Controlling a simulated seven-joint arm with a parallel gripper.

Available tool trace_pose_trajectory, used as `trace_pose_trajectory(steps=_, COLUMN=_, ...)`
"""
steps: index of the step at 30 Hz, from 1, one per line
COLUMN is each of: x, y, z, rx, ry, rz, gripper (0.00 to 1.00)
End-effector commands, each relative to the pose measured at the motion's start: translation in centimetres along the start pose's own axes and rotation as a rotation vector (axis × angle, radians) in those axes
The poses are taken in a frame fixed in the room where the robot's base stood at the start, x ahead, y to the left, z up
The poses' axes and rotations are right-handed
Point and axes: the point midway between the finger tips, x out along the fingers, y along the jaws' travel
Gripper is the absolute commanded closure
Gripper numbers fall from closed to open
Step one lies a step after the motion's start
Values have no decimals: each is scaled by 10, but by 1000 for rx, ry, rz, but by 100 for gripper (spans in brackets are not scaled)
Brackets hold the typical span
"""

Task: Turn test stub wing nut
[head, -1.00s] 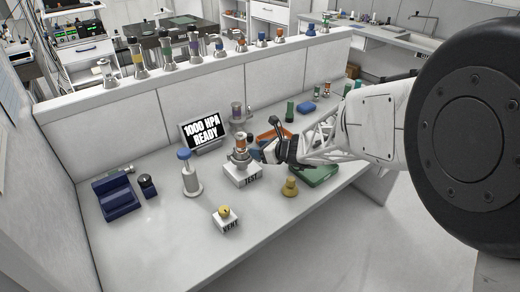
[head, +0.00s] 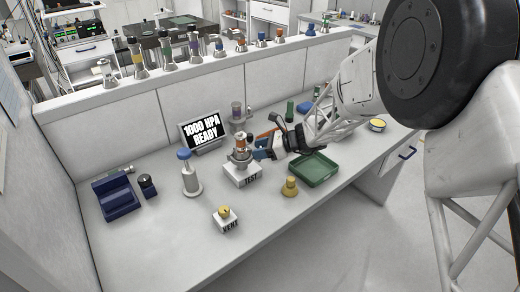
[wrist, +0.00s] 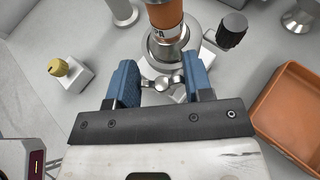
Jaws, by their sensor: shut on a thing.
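The test stub (head: 241,156) stands on the white block marked TEST (head: 243,178), with an orange-banded metal part upright on top. In the wrist view the orange cylinder (wrist: 165,14) rises from a round metal flange. The small silver wing nut (wrist: 163,83) sits at the near side of this flange. My gripper (wrist: 160,80) has its two blue fingers on either side of the wing nut, shut on its wings. In the head view my gripper (head: 262,154) reaches the stub from the right, and the nut itself cannot be made out there.
A display (head: 202,130) reading 1000 HPA READY stands behind. The VENT block (head: 225,223) with a yellow knob and a brass piece (head: 290,187) stand in front. A green tray (head: 316,171) is to the right; an orange tray (wrist: 290,112) is near my gripper.

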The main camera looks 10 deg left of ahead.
Motion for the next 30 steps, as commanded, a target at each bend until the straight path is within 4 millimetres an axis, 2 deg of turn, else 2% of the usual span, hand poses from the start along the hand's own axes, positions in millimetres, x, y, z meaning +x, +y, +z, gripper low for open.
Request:
trace_pose_trajectory(steps=15, x=0, y=0, z=-1, rx=-88, ry=0, rz=216, gripper=77)
trace_pose_trajectory(steps=30, x=0, y=0, z=0, rx=-104, ry=0, rz=252, gripper=77)
